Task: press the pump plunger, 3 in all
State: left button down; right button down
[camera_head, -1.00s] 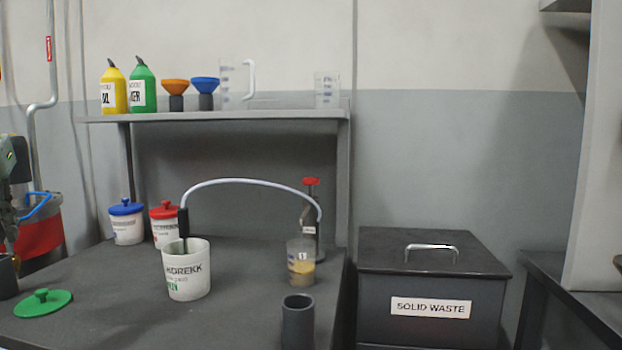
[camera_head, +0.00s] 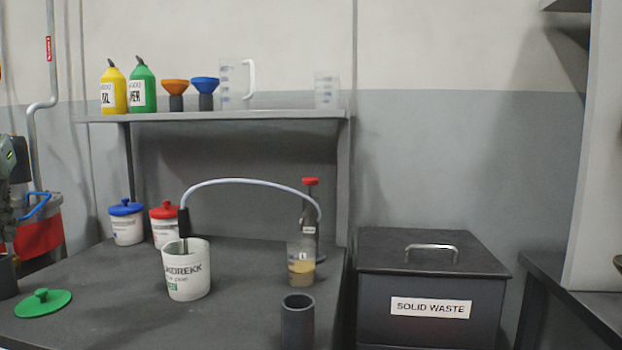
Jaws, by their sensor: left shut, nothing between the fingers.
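The pump's red plunger knob (camera_head: 310,181) stands up on a short rod above the dark pump body (camera_head: 308,210) at the bench's right back. A pale hose (camera_head: 250,182) arches from the pump to a dark nozzle in the white pot (camera_head: 187,280). A clear beaker (camera_head: 301,270) with brownish liquid stands in front of the pump and hides its lower part. My left gripper (camera_head: 8,240) is at the far left edge, partly cut off, shut and empty, far from the plunger. My right gripper is not in view.
A dark grey cylinder (camera_head: 297,322) stands at the bench's front right, and a green lid (camera_head: 43,303) lies at front left. Blue-lidded (camera_head: 126,224) and red-lidded (camera_head: 165,228) pots stand behind. The shelf (camera_head: 230,117) overhangs the back. A solid waste bin (camera_head: 430,280) stands right.

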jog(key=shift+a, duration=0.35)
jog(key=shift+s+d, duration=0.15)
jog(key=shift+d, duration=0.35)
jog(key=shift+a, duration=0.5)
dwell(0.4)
